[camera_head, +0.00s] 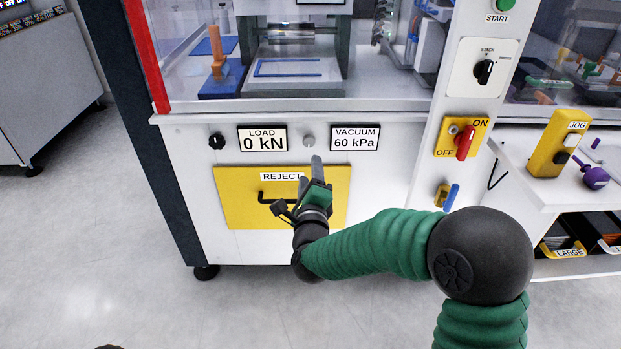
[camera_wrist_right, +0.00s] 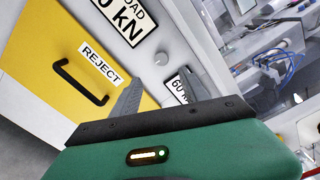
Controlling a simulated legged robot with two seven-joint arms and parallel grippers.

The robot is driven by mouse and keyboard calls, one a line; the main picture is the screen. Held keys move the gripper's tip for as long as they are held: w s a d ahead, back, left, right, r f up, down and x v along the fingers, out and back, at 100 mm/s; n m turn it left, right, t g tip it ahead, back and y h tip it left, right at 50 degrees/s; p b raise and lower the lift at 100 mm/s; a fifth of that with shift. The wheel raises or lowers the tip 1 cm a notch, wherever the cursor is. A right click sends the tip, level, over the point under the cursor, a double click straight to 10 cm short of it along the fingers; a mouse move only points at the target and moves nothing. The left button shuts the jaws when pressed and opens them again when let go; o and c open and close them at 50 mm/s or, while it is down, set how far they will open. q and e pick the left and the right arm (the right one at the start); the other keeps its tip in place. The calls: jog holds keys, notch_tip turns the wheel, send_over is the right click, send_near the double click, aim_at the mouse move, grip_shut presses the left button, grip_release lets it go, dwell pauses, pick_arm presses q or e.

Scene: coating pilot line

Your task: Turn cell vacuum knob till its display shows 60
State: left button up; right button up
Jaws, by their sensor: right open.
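The vacuum display (camera_head: 355,138) reads 60 kPa on the white front panel; part of it shows in the wrist view (camera_wrist_right: 181,86). The small round grey knob (camera_head: 309,141) sits just left of that display, and it also shows in the wrist view (camera_wrist_right: 161,58). My right gripper (camera_head: 317,163) is open and empty, just below the grey knob and apart from it. In the wrist view its two fingers stand spread, with the knob beyond the gap between them. My left gripper is not in view.
The load display (camera_head: 262,138) reads 0 kN, with a black knob (camera_head: 216,142) to its left. The yellow reject drawer (camera_head: 236,207) with a black handle is behind and below my right gripper. A red ON/OFF switch (camera_head: 465,143) is on the right post.

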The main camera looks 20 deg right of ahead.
jog(key=v, duration=0.4)
jog(key=shift+s+p, duration=0.35)
jog(key=shift+s, duration=0.05)
jog(key=shift+a+f, duration=0.1)
jog(key=s+a+f+n+g+y+p, duration=0.1)
jog(key=s+f+n+g+y, duration=0.2)
jog(key=f+n, duration=0.3)
jog(key=s+a+f+n+g+y, duration=0.2)
jog(key=s+f+n+g, duration=0.15)
jog(key=n, duration=0.55)
jog(key=s+d+f+n+g, duration=0.2)
jog(key=s+n+g, duration=0.15)
jog(key=s, duration=0.25)
jog(key=s+d+f+n+g+p, duration=0.1)
jog(key=s+f+n+g, duration=0.15)
jog(key=s+n, duration=0.2)
jog(key=s+d+f+n+g, duration=0.2)
jog(key=s+n, duration=0.1)
jog(key=s, duration=0.3)
jog(key=w+p+v, duration=0.2)
jog(key=p+v, duration=1)
jog(key=w+r+p+v, duration=0.1)
jog(key=w+p+v, duration=0.2)
jog(key=p+v, duration=0.9)
jog(key=w+r+p+v, duration=0.1)
jog(key=w+p+v, duration=0.1)
jog(key=p+v, duration=1)
jog(key=shift+w+d+p, duration=0.2)
jog(key=shift+w+p, duration=0.05)
jog(key=shift+p, duration=0.7)
